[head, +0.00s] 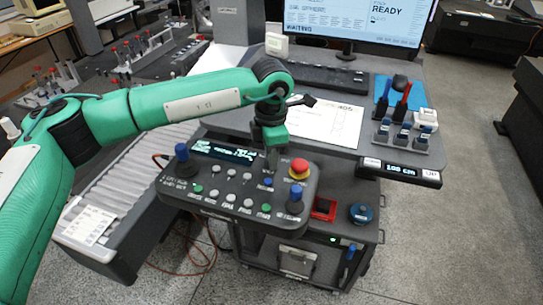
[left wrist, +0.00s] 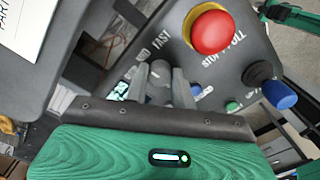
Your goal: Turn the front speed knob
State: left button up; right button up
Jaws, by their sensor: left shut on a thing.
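The control panel (head: 238,173) is a dark sloped box with several buttons, a lit display and two blue-topped joysticks. My left gripper (head: 271,160) reaches down to the panel's upper right part, left of the red stop button (head: 299,166). In the left wrist view my left gripper (left wrist: 159,92) has its fingers on both sides of a grey speed knob (left wrist: 158,72), beside the printed word FAST. It is shut on that knob. The knob's lower part and pointer are hidden by the fingers. My right gripper is not in view.
The stop button (left wrist: 212,31) stands close to the fingers. A blue-topped joystick (head: 295,198) rises at the panel's right, another (head: 182,155) at its left. Behind are a paper sheet (head: 325,120), a keyboard (head: 318,77) and a monitor (head: 350,22).

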pick_arm(q)
jog(key=n+b, duration=0.3)
jog(key=b, duration=0.2)
jog(key=shift+f+n, duration=0.3)
jog(key=shift+n, duration=0.1)
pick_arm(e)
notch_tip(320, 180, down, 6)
pick_arm(q)
jog(key=n+b, duration=0.3)
jog(key=shift+r+b, duration=0.15)
jog(key=shift+b, duration=0.2)
jog(key=shift+r+n+b, duration=0.2)
jog(key=shift+n+b, duration=0.7)
jog(key=shift+n, duration=0.4)
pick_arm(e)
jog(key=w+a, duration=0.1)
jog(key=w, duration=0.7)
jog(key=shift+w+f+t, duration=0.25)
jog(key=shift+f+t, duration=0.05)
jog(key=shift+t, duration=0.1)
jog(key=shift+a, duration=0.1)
pick_arm(q)
jog(key=o, duration=1)
jog(key=shift+r, duration=0.1)
